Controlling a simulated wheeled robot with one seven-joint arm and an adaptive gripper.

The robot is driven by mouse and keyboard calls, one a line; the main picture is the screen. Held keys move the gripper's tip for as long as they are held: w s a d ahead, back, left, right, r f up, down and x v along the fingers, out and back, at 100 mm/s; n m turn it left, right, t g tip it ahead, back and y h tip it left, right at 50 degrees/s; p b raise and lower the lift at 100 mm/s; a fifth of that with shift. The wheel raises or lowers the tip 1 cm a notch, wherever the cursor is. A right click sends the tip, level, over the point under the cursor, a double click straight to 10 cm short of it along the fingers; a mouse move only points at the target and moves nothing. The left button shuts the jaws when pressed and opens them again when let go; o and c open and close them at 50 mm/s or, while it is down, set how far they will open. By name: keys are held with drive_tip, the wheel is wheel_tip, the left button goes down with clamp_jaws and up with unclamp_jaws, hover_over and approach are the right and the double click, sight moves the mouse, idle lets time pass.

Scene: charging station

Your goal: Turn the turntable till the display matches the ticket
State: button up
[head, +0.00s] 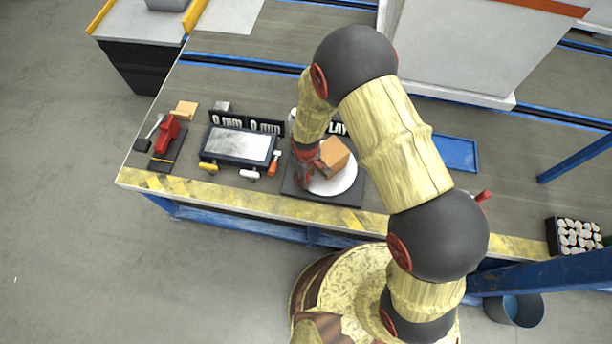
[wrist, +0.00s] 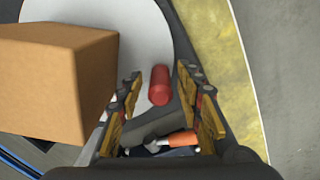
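The turntable (head: 346,186) is a white disc on a dark square base near the front edge of the bench. A brown cardboard box (head: 333,157) stands on it. In the wrist view the box (wrist: 60,85) is left of my gripper, over the pale disc (wrist: 150,30). A red peg (wrist: 159,85) at the disc's rim lies between my fingers. My gripper (wrist: 158,78) is open, with gaps on both sides of the peg. In the head view my gripper (head: 305,158) is left of the box. My arm hides most of the display sign (head: 339,129). I cannot make out a ticket.
A blue tray (head: 455,153) lies to the right. A box of cylinders (head: 575,237) is at far right.

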drive_tip(key=shift+c, duration=1.2)
clamp_jaws()
